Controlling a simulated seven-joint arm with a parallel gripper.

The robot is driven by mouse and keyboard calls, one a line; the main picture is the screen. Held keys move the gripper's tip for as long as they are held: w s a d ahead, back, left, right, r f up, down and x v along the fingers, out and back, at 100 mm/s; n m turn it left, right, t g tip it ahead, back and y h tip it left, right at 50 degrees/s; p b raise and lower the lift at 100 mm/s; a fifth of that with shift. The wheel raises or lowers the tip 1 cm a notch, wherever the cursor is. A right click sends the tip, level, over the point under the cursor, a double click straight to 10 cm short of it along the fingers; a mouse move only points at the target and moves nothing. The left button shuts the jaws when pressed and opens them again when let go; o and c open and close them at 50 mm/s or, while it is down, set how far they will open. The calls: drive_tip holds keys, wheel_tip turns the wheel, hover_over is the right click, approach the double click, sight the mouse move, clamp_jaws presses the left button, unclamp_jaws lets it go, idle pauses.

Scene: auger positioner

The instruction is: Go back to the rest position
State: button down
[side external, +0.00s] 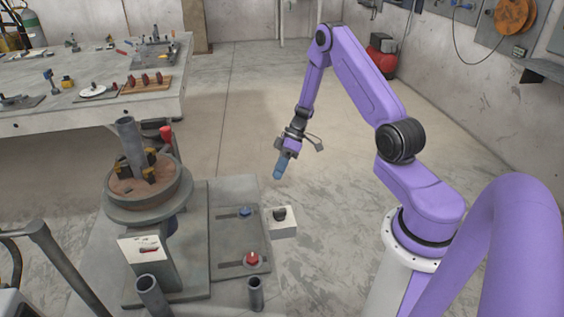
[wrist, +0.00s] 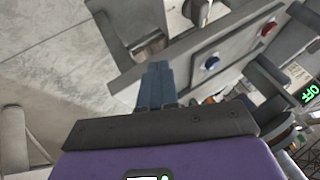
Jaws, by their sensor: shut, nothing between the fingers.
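My gripper (side external: 277,174) hangs at the end of my purple arm, in the air above the floor, right of the positioner. Its blue fingers are together with nothing between them. In the wrist view the gripper (wrist: 157,70) shows the same shut blue fingers, with the slotted plate beyond them. The fingers touch nothing that I can see.
The round positioner table (side external: 175,190) carries an upright grey tube (side external: 130,145). A slotted plate with a blue knob (side external: 245,211) and a red knob (side external: 252,258) lies beside it. A small box with a black knob (side external: 280,214) stands nearby. A workbench (side external: 60,120) stands behind. Open floor surrounds the gripper.

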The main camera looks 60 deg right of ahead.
drive_tip(key=w+a+r+n+t+h, duration=0.25)
drive_tip(key=w+a+r+t, duration=0.25)
drive_tip(key=w+a+r, duration=0.5)
drive_tip(key=s+a+r+t+h, duration=0.1)
drive_tip(key=s+a+r+h, duration=0.25)
drive_tip(key=a+r, duration=0.35)
drive_tip(key=s+a+r+n+g, duration=0.1)
drive_tip(key=s+r+g, duration=0.1)
drive_tip(key=s, duration=1.5)
drive_tip(key=s+a+r+n+g+h, duration=0.1)
drive_tip(key=s+g, duration=0.3)
drive_tip(key=s, duration=1.3)
drive_tip(key=shift+r+g, duration=0.4)
drive_tip(key=shift+r, duration=0.4)
drive_tip(key=shift+n, duration=0.25)
